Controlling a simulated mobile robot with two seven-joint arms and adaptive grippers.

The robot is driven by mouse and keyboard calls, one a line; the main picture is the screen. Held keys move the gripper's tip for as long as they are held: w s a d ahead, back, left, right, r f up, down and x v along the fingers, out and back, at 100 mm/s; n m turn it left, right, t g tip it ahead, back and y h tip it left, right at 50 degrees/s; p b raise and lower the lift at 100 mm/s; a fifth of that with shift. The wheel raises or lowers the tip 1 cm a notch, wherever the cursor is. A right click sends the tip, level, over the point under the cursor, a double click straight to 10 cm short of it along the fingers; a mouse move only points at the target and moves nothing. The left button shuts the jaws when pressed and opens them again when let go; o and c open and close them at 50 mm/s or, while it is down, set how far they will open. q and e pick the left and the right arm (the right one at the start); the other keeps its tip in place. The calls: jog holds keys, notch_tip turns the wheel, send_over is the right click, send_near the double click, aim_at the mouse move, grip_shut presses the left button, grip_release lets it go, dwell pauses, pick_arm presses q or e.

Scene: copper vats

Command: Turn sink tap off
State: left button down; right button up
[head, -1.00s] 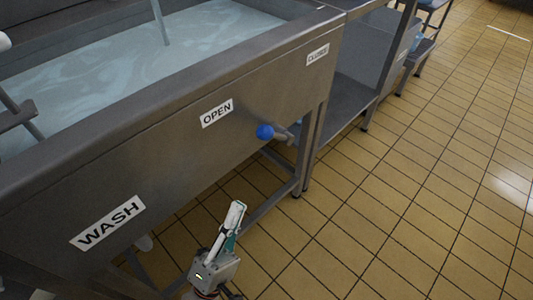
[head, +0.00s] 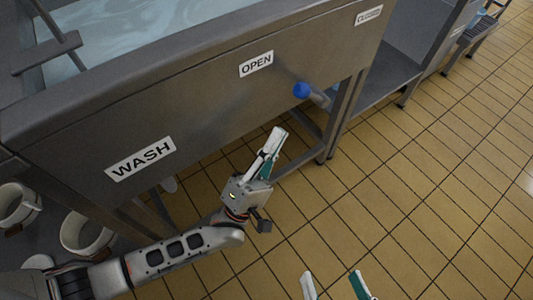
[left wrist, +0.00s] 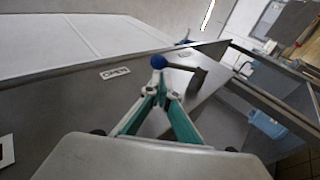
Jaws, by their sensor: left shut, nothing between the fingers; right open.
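The tap's blue round knob (head: 301,91) sticks out on a metal lever from the front of the steel sink (head: 215,110). It lies between the OPEN label (head: 256,64) and the CLOSED label (head: 368,15), nearer the OPEN one. My left gripper (head: 275,135) is shut and empty, below and left of the knob, apart from it in the head view. In the left wrist view the blue knob (left wrist: 159,62) shows just beyond the fingertips (left wrist: 161,90). My right gripper (head: 333,280) is open and empty at the bottom edge, over the floor.
Water fills the sink basin (head: 150,25). A WASH label (head: 141,158) is on the front panel. White pots (head: 86,233) stand low at the left. A steel shelf unit (head: 385,75) adjoins the sink's right. The tiled floor (head: 430,200) is clear.

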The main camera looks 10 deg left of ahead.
aim_at(309, 94)
pick_arm(q)
jog(key=x, duration=0.6)
jog(key=shift+w+r, duration=0.2)
jog(key=shift+r, duration=0.05)
jog(key=shift+d, duration=0.1)
